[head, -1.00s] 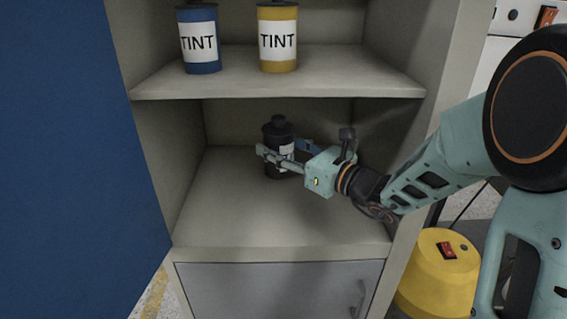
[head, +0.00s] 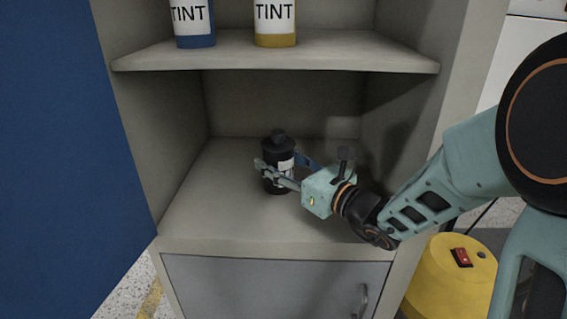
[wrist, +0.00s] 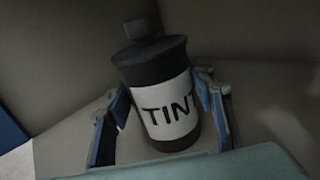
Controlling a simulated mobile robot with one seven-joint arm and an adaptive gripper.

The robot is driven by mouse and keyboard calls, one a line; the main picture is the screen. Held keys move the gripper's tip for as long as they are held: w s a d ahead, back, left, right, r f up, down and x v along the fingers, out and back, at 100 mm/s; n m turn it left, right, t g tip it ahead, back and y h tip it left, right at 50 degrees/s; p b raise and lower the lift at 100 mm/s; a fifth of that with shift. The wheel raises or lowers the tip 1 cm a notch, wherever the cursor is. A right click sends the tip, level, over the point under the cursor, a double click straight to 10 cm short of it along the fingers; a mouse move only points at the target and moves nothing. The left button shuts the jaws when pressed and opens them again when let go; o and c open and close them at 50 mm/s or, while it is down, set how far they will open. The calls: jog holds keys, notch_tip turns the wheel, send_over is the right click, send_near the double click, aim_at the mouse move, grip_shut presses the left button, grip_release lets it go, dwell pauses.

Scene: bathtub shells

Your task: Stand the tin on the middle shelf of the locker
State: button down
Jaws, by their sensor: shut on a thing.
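The tin (head: 277,155) is black with a dark cap and a white label. It is in the locker's middle compartment, upright in the head view, its base at or just over the middle shelf (head: 220,215); I cannot tell whether it touches. My gripper (head: 274,176) reaches in from the right and is shut on the tin's body. In the wrist view the tin (wrist: 165,95) shows "TIN" on its label, with a blue-grey finger on each side. The locker (head: 455,70) stands open.
A blue tin (head: 193,22) and a yellow tin (head: 275,24) stand on the shelf above (head: 330,55). The blue door (head: 70,150) is open at left. A grey lower door (head: 270,285) is shut. A yellow object (head: 440,280) stands at lower right. The middle shelf is otherwise clear.

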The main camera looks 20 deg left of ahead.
aim_at(288, 166)
jog(key=shift+a+r, duration=0.1)
jog(key=shift+r, duration=0.1)
jog(key=shift+f, duration=0.15)
jog(key=c, duration=0.9)
grip_release()
jog(key=shift+f, duration=0.1)
jog(key=shift+s+d, duration=0.1)
jog(key=shift+d, duration=0.15)
jog(key=p+v, duration=0.1)
jog(key=v, duration=0.6)
jog(key=shift+s+p, duration=0.15)
jog(key=shift+p, duration=0.15)
